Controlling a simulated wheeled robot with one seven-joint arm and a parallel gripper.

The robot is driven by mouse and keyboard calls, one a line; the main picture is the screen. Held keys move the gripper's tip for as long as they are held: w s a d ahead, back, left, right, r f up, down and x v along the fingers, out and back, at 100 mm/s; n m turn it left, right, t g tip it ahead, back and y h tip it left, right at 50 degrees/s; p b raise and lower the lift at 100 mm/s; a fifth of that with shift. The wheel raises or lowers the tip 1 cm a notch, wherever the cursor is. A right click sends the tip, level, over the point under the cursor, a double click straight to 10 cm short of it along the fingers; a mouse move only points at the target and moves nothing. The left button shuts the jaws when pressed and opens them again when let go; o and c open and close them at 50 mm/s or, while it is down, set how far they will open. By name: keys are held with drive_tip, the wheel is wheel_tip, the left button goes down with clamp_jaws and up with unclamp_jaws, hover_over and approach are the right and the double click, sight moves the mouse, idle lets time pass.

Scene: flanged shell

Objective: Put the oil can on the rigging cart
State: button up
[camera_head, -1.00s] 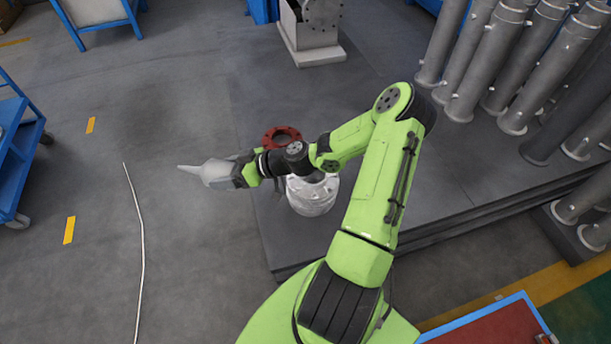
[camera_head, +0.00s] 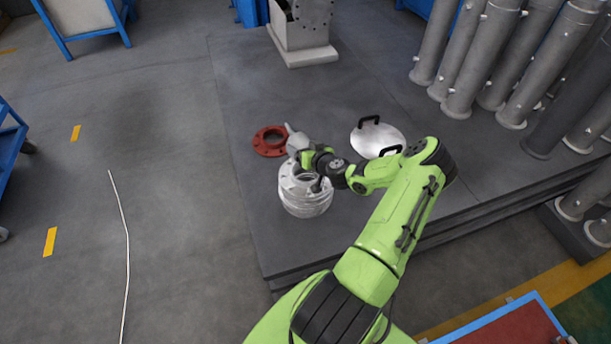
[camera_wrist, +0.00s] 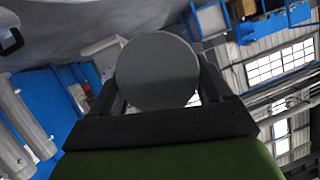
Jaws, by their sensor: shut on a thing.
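The oil can (camera_head: 296,141) is light grey with a narrow spout. A blue wheeled cart (camera_head: 12,150) is cut off at the left edge. A red-topped, blue-rimmed surface (camera_head: 515,330) is cut off at the bottom right. I cannot tell which one is the rigging cart.
The pale flanged shell (camera_head: 305,200) stands on the dark platform (camera_head: 240,100) by my gripper. A red flange ring (camera_head: 262,147) and a silver lid with black handles (camera_head: 376,138) lie near it. Several grey pipes (camera_head: 470,60) stand at right. The left floor is open.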

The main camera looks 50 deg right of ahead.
wheel_tip(320, 180, down, 10)
drive_tip(key=b, duration=0.3)
drive_tip(key=shift+r+b, duration=0.25)
drive_tip(key=shift+b, duration=0.05)
drive_tip(key=shift+c, duration=1.4)
drive_tip(key=shift+f, duration=0.1)
drive_tip(key=shift+c, duration=0.8)
drive_tip(key=shift+f, duration=0.2)
drive_tip(key=o, duration=1.7)
drive_tip(key=shift+c, duration=0.2)
